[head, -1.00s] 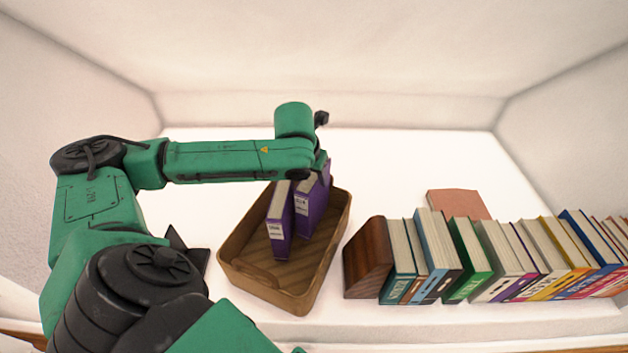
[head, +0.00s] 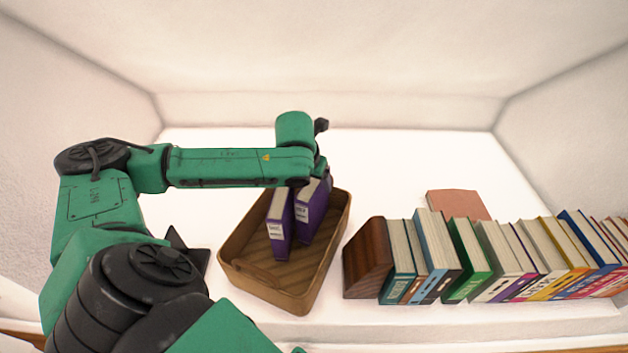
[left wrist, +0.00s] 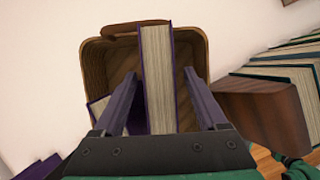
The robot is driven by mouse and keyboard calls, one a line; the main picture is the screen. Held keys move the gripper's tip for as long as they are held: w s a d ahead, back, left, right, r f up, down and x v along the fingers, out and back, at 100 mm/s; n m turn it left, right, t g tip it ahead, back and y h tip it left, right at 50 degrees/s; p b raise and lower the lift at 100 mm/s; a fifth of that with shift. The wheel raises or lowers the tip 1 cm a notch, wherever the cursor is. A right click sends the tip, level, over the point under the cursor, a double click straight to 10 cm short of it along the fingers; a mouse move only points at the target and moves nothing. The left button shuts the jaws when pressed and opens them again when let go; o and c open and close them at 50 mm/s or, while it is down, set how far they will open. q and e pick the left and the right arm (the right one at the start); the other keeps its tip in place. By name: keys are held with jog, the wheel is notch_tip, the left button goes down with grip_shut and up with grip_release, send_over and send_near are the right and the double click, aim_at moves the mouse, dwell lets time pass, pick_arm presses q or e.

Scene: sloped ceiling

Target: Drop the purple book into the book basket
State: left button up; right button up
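The book basket (head: 330,258) is a brown wooden-looking tray with rounded corners. Two purple books stand in it side by side, slightly tilted. The right purple book (head: 311,218) is under my left gripper (head: 317,178). In the left wrist view this book (left wrist: 157,80) stands between the two fingers (left wrist: 160,74), with a gap on each side, so the gripper is open around it. The other purple book (left wrist: 98,108) is partly hidden by the left finger. The lower end of the right book is hidden. My right gripper is not in view.
A dark wooden bookend (head: 367,262) stands just right of the basket, with a row of books (head: 500,260) beyond it. A pinkish book (head: 458,203) lies behind the row. A purple item (left wrist: 38,168) shows at the lower left in the wrist view. White surface behind the basket is clear.

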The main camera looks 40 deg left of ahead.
pick_arm(q)
jog(key=shift+r, duration=0.75)
jog(key=p+v, duration=0.3)
jog(key=v, duration=0.8)
jog(key=shift+s+r+p, duration=0.2)
jog(key=shift+r+p, duration=0.1)
jog(key=shift+r, duration=0.05)
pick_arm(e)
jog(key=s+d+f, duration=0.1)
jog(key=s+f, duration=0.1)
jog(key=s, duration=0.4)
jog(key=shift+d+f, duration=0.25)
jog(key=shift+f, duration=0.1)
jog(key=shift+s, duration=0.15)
